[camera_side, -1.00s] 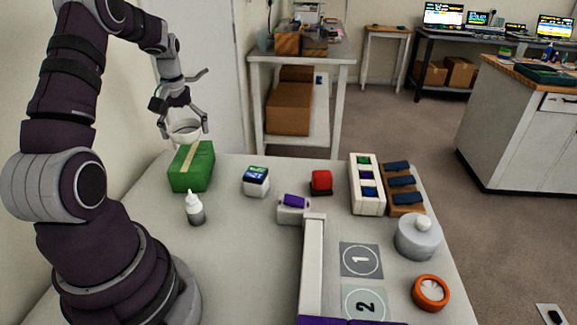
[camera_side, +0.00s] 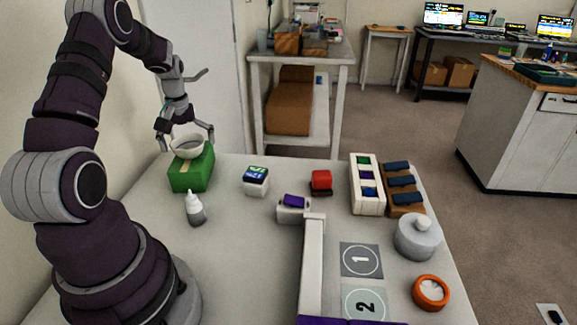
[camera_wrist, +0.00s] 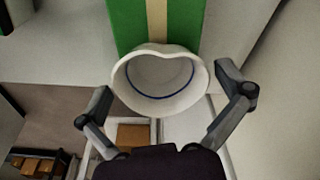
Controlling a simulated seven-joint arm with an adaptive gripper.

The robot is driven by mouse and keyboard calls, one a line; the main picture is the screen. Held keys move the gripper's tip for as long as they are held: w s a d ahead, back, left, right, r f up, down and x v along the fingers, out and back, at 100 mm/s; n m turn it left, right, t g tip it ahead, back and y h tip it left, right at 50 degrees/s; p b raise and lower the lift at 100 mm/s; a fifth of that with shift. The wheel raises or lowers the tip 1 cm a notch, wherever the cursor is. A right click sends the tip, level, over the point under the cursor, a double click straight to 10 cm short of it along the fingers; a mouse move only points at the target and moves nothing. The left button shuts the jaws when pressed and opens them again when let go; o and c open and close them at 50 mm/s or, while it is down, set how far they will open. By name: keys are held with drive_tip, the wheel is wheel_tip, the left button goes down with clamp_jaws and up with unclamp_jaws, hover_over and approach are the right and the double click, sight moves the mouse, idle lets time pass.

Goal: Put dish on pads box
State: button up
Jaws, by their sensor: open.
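The dish (camera_side: 187,147) is a shallow white bowl with a blue ring inside. It sits at the top of the green box (camera_side: 192,174), which has a tan stripe, and looks slightly tilted. In the wrist view the dish (camera_wrist: 158,82) covers the near end of the box (camera_wrist: 128,25) and seems to reach past its edge; the contact below is hidden. My gripper (camera_side: 187,150) is open, with one finger on each side of the dish. In the wrist view the fingers of my gripper (camera_wrist: 163,80) stand apart from the rim.
A white dropper bottle (camera_side: 195,209) stands in front of the box. A small display block (camera_side: 256,181) and a red block (camera_side: 321,182) are to its right. Farther right are a white rack (camera_side: 367,184), a grey lidded pot (camera_side: 418,237) and an orange round dial (camera_side: 430,292).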

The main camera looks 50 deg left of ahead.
sight(190, 157)
wheel_tip(190, 157, up, 12)
drive_tip(key=d, duration=0.2)
drive_tip(key=w+d+r+m+t, duration=0.15)
drive_tip(key=d+m, duration=0.25)
drive_tip(key=d, duration=0.4)
drive_tip(key=d+r+m+t, duration=0.1)
drive_tip(key=d+r+m, duration=0.2)
drive_tip(key=d, duration=0.4)
drive_tip(key=s+d+f+m+t+h, duration=0.1)
drive_tip(key=s+d+m, duration=0.4)
drive_tip(key=d, duration=0.5)
drive_tip(key=shift+f+m+t+h, duration=0.3)
drive_tip(key=shift+f+m+t, duration=0.15)
drive_tip(key=shift+m+t, duration=0.25)
